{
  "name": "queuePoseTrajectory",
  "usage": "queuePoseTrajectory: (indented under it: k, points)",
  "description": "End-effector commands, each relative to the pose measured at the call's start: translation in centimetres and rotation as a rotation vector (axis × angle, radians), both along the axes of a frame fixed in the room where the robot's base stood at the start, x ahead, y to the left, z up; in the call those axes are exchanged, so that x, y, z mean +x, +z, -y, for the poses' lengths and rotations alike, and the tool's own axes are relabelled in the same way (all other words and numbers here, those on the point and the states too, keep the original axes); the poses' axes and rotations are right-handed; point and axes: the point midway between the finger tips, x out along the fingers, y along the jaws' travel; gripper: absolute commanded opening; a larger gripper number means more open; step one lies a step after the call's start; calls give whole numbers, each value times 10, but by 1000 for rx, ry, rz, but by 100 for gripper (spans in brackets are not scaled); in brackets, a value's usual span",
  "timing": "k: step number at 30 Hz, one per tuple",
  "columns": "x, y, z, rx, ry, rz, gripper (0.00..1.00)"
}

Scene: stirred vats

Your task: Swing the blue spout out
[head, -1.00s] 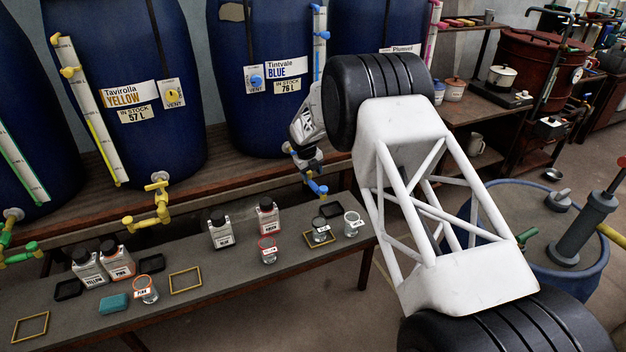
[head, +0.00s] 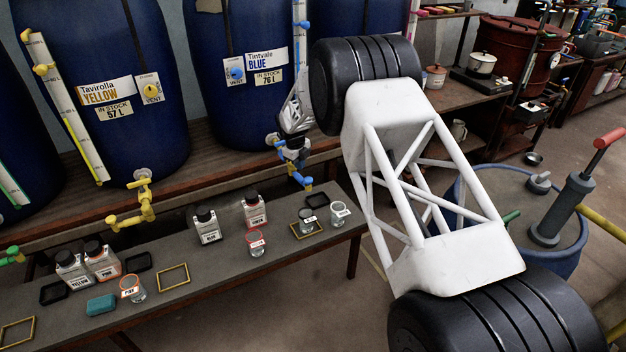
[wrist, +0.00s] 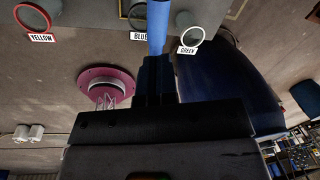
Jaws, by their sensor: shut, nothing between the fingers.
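The blue spout (head: 303,181) hangs below the tap of the blue drum labelled Tintvale BLUE (head: 265,80), over the back of the low bench. Its end points down and towards the front right in the head view. My gripper (head: 293,153) is at the tap, just above the spout, and partly hides the fitting. In the wrist view the blue spout (wrist: 157,28) runs from the top edge down to my dark fingertips (wrist: 155,70). The fingers are shut with nothing between them. They look very close to the spout; I cannot tell if they touch it.
Below, the bench (head: 200,262) holds bottles, jars and yellow frames. Two small jars (head: 338,213) stand near the spout's end. The yellow spout (head: 135,218) hangs to the left. A blue tub (head: 468,225) stands right of my arm.

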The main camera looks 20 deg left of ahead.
Motion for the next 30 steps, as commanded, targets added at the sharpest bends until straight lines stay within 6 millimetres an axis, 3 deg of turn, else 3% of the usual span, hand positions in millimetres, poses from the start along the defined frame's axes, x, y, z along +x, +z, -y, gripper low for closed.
queuePoseTrajectory:
  k: [30]
  points:
    - [11, -2, 53, 166, 1100, -137, 0]
